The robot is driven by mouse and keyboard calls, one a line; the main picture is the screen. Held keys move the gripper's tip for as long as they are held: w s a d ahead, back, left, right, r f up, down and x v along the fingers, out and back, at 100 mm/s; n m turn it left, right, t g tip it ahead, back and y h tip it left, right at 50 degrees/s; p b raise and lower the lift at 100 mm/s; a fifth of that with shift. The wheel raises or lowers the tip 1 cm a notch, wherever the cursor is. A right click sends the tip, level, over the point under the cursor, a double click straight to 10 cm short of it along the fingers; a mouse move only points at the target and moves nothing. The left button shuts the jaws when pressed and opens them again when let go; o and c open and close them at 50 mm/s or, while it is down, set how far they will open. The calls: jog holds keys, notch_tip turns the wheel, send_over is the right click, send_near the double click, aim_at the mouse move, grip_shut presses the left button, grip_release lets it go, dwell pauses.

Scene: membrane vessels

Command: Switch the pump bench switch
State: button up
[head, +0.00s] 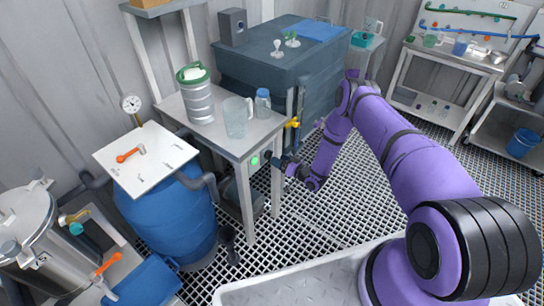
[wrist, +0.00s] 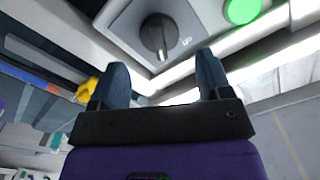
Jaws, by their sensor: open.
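The pump bench switch (wrist: 158,36) is a dark round knob with a raised grip bar on a pale plate, at the top middle of the wrist view. A green round light (wrist: 241,10) is beside it; this light also shows on the bench front in the head view (head: 254,161). My gripper (wrist: 158,82) is open, its two dark blue fingers pointing toward the switch, with the knob in line with the gap between them. No contact shows. In the head view my gripper (head: 273,158) is at the bench's front edge, and the knob is hidden there.
The bench (head: 228,142) carries a green-lidded canister (head: 196,95), a clear jug (head: 237,117) and a small blue-capped bottle (head: 263,102). A yellow valve handle (head: 292,123) is close to my arm. A blue barrel (head: 170,220) stands at left. Grated floor (head: 330,205) is open in front.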

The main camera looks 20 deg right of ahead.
aim_at(269, 155)
jog(key=shift+x, duration=2.35)
jog(key=c, duration=0.9)
